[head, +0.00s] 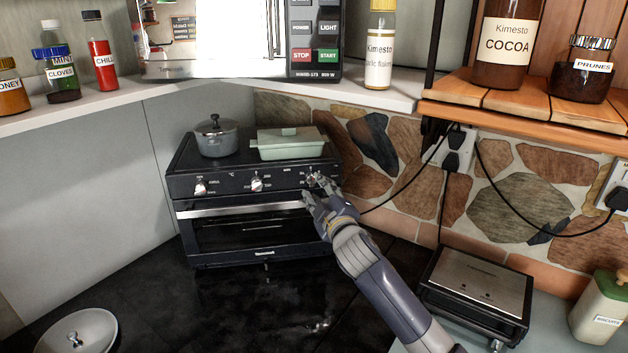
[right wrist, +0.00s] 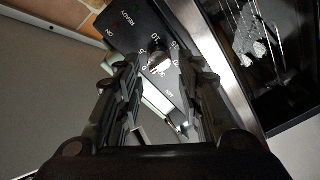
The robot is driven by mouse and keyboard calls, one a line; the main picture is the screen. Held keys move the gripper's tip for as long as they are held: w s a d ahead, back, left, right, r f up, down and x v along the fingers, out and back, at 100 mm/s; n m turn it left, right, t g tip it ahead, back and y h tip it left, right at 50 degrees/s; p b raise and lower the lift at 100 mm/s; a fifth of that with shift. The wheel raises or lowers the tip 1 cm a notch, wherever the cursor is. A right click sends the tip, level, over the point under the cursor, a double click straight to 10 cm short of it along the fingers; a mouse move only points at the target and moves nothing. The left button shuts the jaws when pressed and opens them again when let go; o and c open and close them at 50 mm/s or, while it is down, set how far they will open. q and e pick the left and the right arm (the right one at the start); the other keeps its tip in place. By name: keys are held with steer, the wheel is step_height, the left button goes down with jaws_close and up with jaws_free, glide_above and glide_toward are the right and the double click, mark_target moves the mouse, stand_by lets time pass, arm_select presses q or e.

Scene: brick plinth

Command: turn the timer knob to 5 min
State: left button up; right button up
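The black toaster oven (head: 250,235) stands on the dark counter, with three knobs along its front panel. The timer knob (right wrist: 158,64) is the right one; in the right wrist view it is pale, and numbers and the word READY are printed around it. Its pointer setting is too small to read surely. My right gripper (head: 312,188) is at this knob in the head view and hides part of it. In the right wrist view the two fingers (right wrist: 155,75) are apart, one on each side of the knob, with gaps showing. My left gripper is not in view.
A grey pot (head: 216,140) and a pale green casserole (head: 290,145) stand on the oven. A sandwich press (head: 478,290) is at the right, below hanging cables. A metal lid (head: 80,332) lies front left. The dark counter before the oven is clear.

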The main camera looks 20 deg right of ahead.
mark_target(313, 182)
steer(key=shift+w+p, duration=0.4)
steer(key=shift+w, duration=1.6)
steer(key=c, duration=0.8)
